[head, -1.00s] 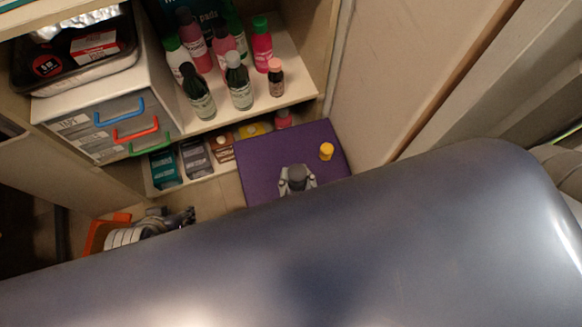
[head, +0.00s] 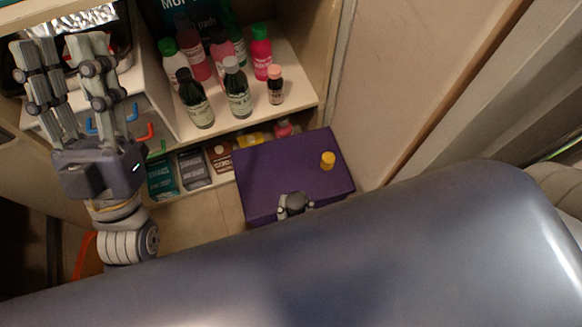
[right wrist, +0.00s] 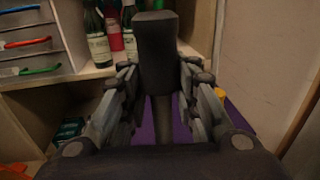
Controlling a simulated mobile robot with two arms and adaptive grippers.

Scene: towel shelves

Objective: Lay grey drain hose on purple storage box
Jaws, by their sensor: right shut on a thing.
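The purple storage box (head: 270,172) stands on the floor beside the shelf, and a small yellow item (head: 328,160) sits on its top. In the right wrist view a strip of its purple surface (right wrist: 146,133) shows behind the fingers. My right gripper (head: 294,202) shows over the box's near edge, mostly hidden behind a large blue-grey body. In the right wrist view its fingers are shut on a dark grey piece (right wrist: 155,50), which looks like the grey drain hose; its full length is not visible. My left gripper (head: 60,45) is open and empty, raised before the shelf.
Bottles (head: 237,90) crowd the shelf board, with several cartons (head: 195,168) below. A grey drawer unit with coloured handles (right wrist: 25,43) is at the left. A plain wall (head: 400,90) bounds the right side. Much of the box top is clear.

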